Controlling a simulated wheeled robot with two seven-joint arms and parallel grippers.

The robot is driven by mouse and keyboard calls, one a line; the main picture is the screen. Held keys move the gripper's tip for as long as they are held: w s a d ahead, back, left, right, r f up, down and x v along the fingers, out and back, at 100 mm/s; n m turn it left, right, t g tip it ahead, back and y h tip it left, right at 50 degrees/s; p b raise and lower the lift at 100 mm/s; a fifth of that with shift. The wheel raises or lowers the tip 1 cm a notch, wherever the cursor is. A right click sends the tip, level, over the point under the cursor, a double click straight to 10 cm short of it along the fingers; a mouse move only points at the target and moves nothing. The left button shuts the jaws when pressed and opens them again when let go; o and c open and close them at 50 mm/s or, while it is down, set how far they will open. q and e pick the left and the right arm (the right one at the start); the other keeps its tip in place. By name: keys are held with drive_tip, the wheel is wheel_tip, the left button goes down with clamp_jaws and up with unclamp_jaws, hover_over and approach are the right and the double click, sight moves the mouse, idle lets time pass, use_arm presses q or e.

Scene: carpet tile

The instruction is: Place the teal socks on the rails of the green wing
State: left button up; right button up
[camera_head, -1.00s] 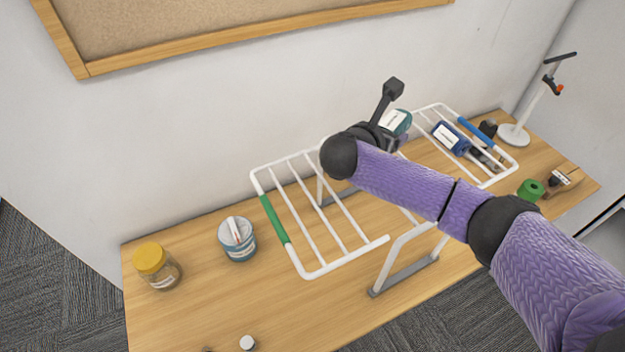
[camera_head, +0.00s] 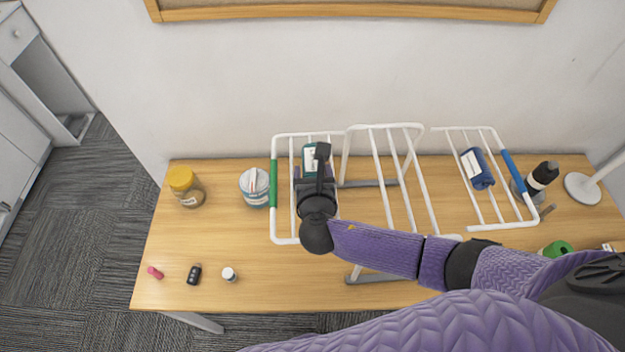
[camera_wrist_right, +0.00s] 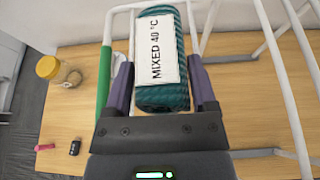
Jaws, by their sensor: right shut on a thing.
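The teal socks (camera_wrist_right: 178,75) are a rolled bundle with a white label reading "MIXED 40 °C". My right gripper (camera_wrist_right: 160,85) is shut on them in the right wrist view. In the head view the teal socks (camera_head: 310,157) show just beyond the right gripper (camera_head: 313,178), over the rails of the green wing. The green wing (camera_head: 273,184) is the left side of the white drying rack, marked by a green sleeve on its outer bar. Whether the socks touch the rails is hidden by the gripper. My left gripper is not in view.
The blue wing (camera_head: 513,171) at the right holds a blue rolled bundle (camera_head: 477,168). A jar with a yellow lid (camera_head: 185,186) and a light-blue tub (camera_head: 254,187) stand left of the rack. Small items, including a black fob (camera_head: 194,273), lie at the front left of the table.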

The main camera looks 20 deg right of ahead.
wheel_tip(320, 180, down, 2)
drive_tip(key=shift+f, duration=0.1)
drive_tip(key=shift+f+b, duration=0.15)
drive_tip(key=shift+b, duration=0.15)
drive_tip(key=o, duration=1.2)
drive_tip(key=shift+c, duration=0.2)
drive_tip(key=shift+r, duration=0.25)
drive_tip(key=p+v, duration=0.2)
drive_tip(key=v, duration=1)
